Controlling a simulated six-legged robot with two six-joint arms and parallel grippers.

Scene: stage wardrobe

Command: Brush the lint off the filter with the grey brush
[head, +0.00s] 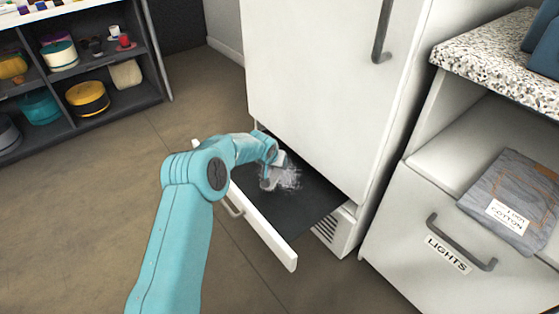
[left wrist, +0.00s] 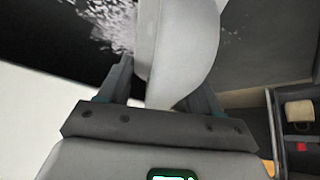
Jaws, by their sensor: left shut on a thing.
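The dark flat filter (head: 308,208) lies in the pulled-out low drawer of a tall white cabinet. A patch of whitish lint (head: 288,178) is on it, near my left gripper (head: 270,180). In the left wrist view, my left gripper (left wrist: 160,88) is shut on a pale grey, rounded thing, which I take to be the grey brush (left wrist: 185,45). White lint (left wrist: 108,22) shows beside the brush on the dark filter (left wrist: 45,30). I cannot tell whether the brush touches the filter. My right gripper is not in view.
The white drawer front (head: 262,228) stands out over the floor. The tall white cabinet (head: 325,90) rises behind it. A white drawer labelled LIGHTS (head: 440,245), with a folded grey cloth (head: 510,195) above it, is at right. Dark shelves with tins stand far left. Floor at left is clear.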

